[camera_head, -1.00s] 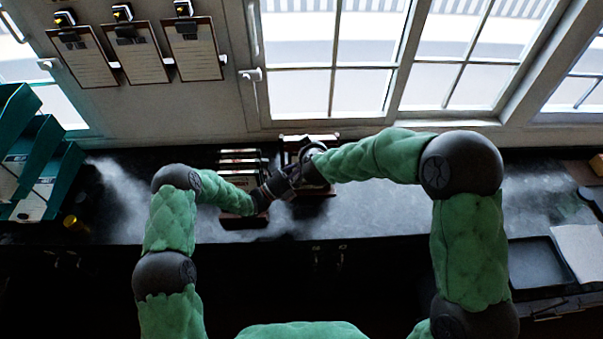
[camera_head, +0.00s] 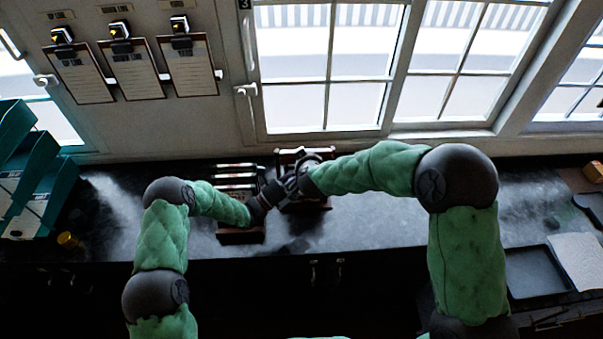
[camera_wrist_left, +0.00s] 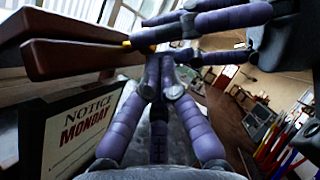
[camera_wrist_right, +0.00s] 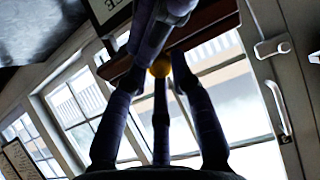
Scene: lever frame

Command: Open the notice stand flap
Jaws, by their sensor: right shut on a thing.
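The notice stand (camera_head: 290,153) is on the dark counter below the window, partly hidden by my grippers. In the left wrist view its card (camera_wrist_left: 80,135) reads NOTICE MONDAY, under reddish-brown wooden bars (camera_wrist_left: 75,60). My right gripper (camera_head: 297,180) is shut on a small yellow knob (camera_wrist_right: 160,66) at a wooden bar (camera_wrist_right: 207,22). The knob also shows in the left wrist view (camera_wrist_left: 127,43), beside the right gripper's purple fingers. My left gripper (camera_head: 272,190) is close beside the right one. Its fingertips (camera_wrist_left: 160,80) are together just below the bars, with nothing seen between them.
A rack with several slots (camera_head: 235,180) stands left of the notice stand. Teal trays (camera_head: 45,190) are at the far left, a black tray (camera_head: 535,270) at the right. Clipboards (camera_head: 133,70) hang on the wall.

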